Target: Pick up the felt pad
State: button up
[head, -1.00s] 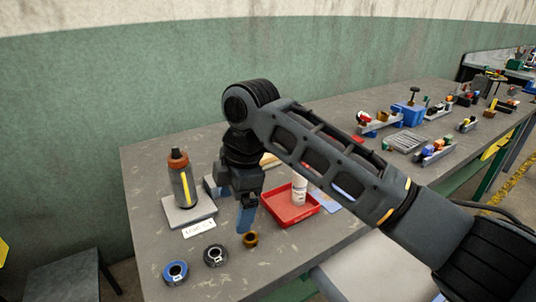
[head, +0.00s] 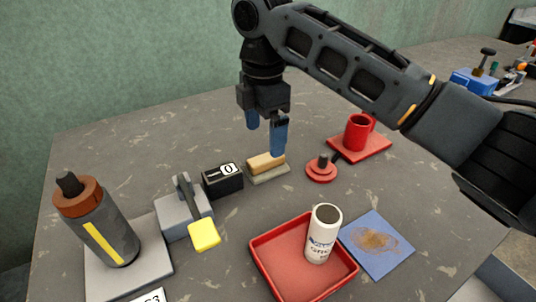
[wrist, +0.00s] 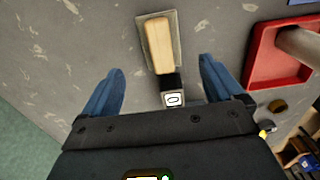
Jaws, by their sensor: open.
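A small block with a tan wooden top and a grey layer under it (head: 268,167) lies on the grey table; it looks like the felt pad, though the material is hard to tell. It also shows at the top middle of the wrist view (wrist: 158,45), long side running away from my gripper. My gripper (head: 265,142) is open and empty, its blue fingers pointing down above the block. In the wrist view the fingers (wrist: 162,68) are spread to either side of the block's near end, apart from it.
A black box marked 0 (head: 222,180) stands just left of the block. A red knobbed disc (head: 321,170) is to its right, with a red mug (head: 357,132) beyond. A red tray (head: 262,262), a blue sheet (head: 390,262) and a bottle (head: 108,232) are nearer.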

aim_at(266, 157)
jog(key=shift+w+f, duration=0.1)
jog(key=shift+f, duration=0.3)
jog(key=shift+d+f, duration=0.15)
jog(key=shift+f, duration=3.3)
jog(key=shift+c, duration=0.4)
jog(key=c, duration=1.2)
jog(key=shift+r, duration=0.15)
jog(key=r, duration=0.4)
jog(key=shift+d+r, duration=0.1)
jog(key=shift+d, duration=0.2)
jog(key=d+r, duration=0.2)
jog(key=d, duration=0.1)
jog(key=d+r, duration=0.2)
jog(key=d, duration=0.2)
jog(key=d+r, duration=0.2)
jog(key=d, duration=0.2)
jog(key=shift+w+r, duration=0.15)
jog(key=shift+r, duration=0.15)
